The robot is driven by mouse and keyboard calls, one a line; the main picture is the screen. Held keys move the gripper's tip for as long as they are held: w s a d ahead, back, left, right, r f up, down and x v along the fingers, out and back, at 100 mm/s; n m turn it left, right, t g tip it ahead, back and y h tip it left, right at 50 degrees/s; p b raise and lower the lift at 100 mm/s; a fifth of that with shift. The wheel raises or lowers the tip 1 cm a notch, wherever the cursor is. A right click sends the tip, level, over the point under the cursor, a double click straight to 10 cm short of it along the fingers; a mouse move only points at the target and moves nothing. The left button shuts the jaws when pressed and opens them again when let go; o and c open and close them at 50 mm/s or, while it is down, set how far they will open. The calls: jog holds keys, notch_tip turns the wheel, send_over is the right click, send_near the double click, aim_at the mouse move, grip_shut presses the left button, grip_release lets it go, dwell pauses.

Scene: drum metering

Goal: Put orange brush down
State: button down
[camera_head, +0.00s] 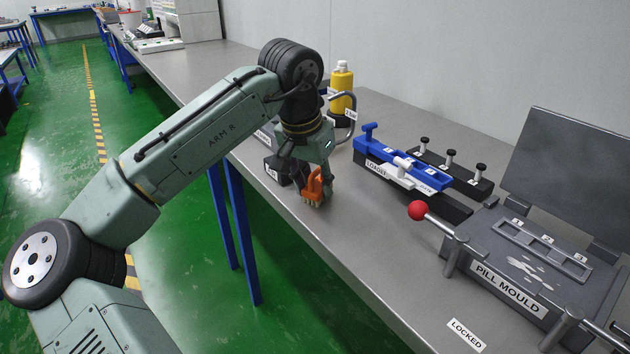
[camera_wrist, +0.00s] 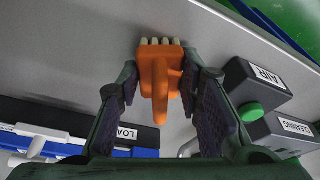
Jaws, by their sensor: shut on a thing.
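The orange brush (camera_head: 315,188) is between the fingers of my gripper (camera_head: 308,172), low over the grey bench near its front edge. In the wrist view the brush (camera_wrist: 160,78) has pale bristle tufts at its far end, and both fingers of my gripper (camera_wrist: 162,92) close on its sides. The bristles point down close to the bench top (camera_head: 350,250). I cannot tell whether they touch it.
A blue loader (camera_head: 400,163) and a pill mould (camera_head: 520,260) with a red-knobbed lever (camera_head: 417,210) stand to the right. A yellow bottle (camera_head: 342,88) stands behind. Black boxes labelled AIR (camera_wrist: 255,85) and CLEANING (camera_wrist: 285,130) are beside my gripper. Bench in front is clear.

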jog(key=c, duration=1.1)
grip_release()
jog(key=v, duration=1.2)
jog(key=shift+r, duration=0.15)
